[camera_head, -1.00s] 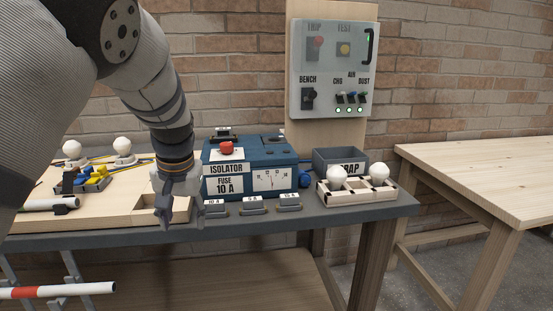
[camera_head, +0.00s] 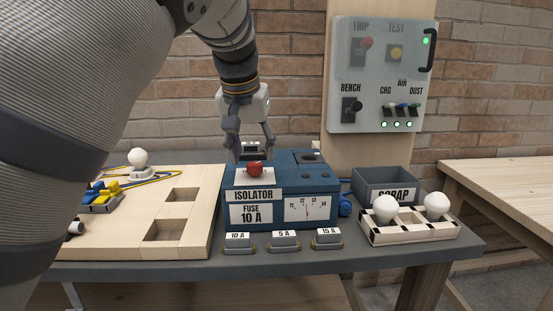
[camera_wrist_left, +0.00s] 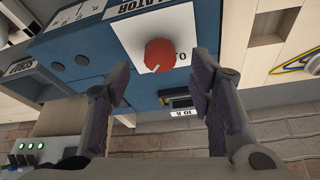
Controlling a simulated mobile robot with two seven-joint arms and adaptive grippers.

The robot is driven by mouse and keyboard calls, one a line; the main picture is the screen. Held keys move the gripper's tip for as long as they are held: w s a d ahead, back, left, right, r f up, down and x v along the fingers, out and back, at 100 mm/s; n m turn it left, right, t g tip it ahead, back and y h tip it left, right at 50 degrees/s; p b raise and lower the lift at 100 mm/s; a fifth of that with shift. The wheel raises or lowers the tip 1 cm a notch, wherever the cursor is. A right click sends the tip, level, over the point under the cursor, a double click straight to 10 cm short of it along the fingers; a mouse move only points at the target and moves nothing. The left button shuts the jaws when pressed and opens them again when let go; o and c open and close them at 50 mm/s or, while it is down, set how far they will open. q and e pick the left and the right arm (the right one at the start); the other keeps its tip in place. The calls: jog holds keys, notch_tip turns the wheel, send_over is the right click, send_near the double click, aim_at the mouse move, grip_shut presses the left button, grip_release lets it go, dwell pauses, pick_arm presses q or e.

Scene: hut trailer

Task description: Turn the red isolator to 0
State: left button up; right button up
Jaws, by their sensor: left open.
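The red isolator knob (camera_head: 255,168) sits on a white plate on top of the blue isolator box (camera_head: 290,188), whose front reads ISOLATOR and FUSE 10 A. My left gripper (camera_head: 252,158) is open, pointing down just above and behind the knob. In the left wrist view the red knob (camera_wrist_left: 160,55) shows beyond and between the two open fingertips (camera_wrist_left: 162,72), apart from them. A white line marks the knob, and a "0" is printed on the plate beside it. My right gripper is not in view.
Labelled fuses (camera_head: 284,241) line the bench front. A grey SCRAP bin (camera_head: 386,185) and a wooden holder with white bulbs (camera_head: 410,232) stand to the right. A wooden board (camera_head: 130,236) lies to the left. A grey switch panel (camera_head: 378,75) stands behind.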

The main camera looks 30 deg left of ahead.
aim_at(255, 164)
pick_arm(q)
jog(key=shift+x, duration=1.5)
jog(key=shift+c, duration=0.6)
jog(key=c, duration=1)
jog(key=shift+c, duration=0.2)
